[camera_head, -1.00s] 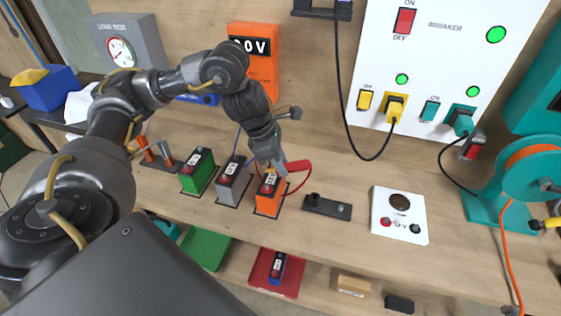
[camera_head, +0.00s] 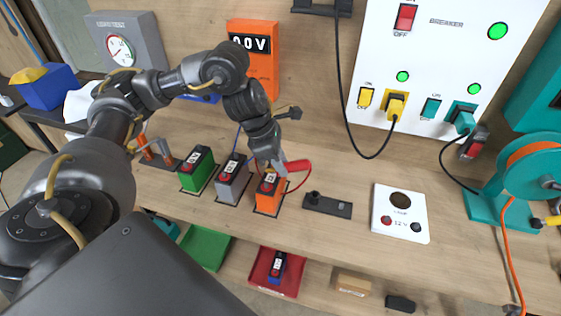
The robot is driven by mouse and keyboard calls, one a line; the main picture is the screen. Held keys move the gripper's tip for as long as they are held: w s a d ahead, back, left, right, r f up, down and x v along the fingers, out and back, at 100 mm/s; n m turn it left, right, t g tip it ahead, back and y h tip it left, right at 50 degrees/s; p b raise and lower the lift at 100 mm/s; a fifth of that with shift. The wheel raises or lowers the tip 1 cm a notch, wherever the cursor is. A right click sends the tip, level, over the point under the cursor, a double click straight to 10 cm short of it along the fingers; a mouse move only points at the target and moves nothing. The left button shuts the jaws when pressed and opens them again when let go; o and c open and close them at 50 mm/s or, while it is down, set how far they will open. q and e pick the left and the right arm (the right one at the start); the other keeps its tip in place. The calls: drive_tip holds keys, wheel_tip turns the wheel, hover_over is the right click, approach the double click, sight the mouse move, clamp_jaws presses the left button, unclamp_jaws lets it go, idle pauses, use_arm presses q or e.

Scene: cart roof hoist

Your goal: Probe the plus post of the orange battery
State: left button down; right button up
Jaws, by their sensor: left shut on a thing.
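The orange battery (camera_head: 267,199) stands on the bench at the right end of a row, beside a grey battery (camera_head: 232,184) and a green battery (camera_head: 199,173). My left gripper (camera_head: 278,171) is just above the orange battery, shut on a red probe (camera_head: 297,165) with a red lead. The probe lies roughly sideways in the jaws; its tip and the battery's posts are partly hidden, so I cannot tell whether they touch. The orange meter (camera_head: 263,70) on the back wall has a display ending in "0V". My right gripper is not in view.
A black holder (camera_head: 327,206) lies right of the orange battery. The lamp panel (camera_head: 400,213) is further right. The breaker panel (camera_head: 446,60) has a hanging black cable. Red (camera_head: 291,286) and green (camera_head: 207,248) trays sit below the bench's front edge.

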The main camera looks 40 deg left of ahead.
use_arm(q)
drive_tip(key=shift+f+b, duration=0.3)
drive_tip(key=shift+f, duration=0.15)
idle(1.2)
idle(1.6)
wheel_tip(320, 180, up, 7)
drive_tip(key=p, duration=0.6)
drive_tip(key=shift+p, duration=0.35)
drive_tip(key=shift+a, duration=0.1)
